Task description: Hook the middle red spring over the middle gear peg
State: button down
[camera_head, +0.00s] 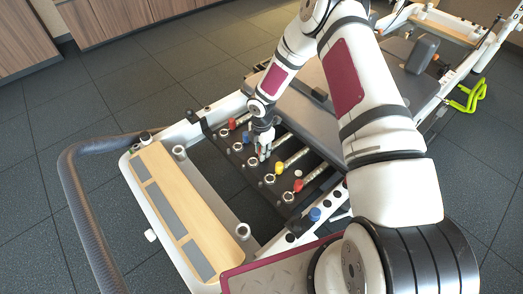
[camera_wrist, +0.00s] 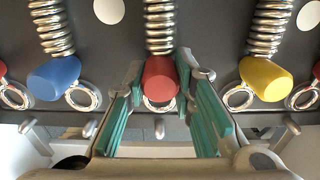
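The middle red spring's red sleeve (camera_wrist: 161,76) is centred in the wrist view, with its silver coil above and a metal ring below. My gripper (camera_wrist: 164,88) is open, with one teal-padded finger on each side of this sleeve. I cannot tell whether either finger touches it. The middle gear peg (camera_wrist: 159,129) is a small metal post just below the ring, and the ring appears apart from it. In the head view my gripper (camera_head: 263,152) points down over the middle of the spring row and hides most of the middle spring.
A blue-sleeved spring (camera_wrist: 54,78) lies to the left and a yellow-sleeved one (camera_wrist: 266,79) to the right, close to my fingers. Other pegs (camera_wrist: 224,128) line the bar. In the head view, a wooden platform (camera_head: 180,205) lies left of the springs.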

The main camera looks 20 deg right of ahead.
jog(key=c, duration=2.2)
grip_release()
jog(key=shift+c, duration=0.2)
grip_shut()
jog(key=shift+s+a+r+p, duration=0.1)
jog(key=shift+a+r+p, duration=0.1)
jog(key=shift+r+p, duration=1.35)
jog(key=shift+r+b, duration=0.25)
jog(key=shift+b, duration=0.1)
jog(key=shift+a, duration=0.2)
jog(key=shift+s+a, duration=0.4)
jog(key=shift+a, duration=0.5)
jog(key=shift+s+a, duration=0.4)
jog(key=shift+a, duration=0.45)
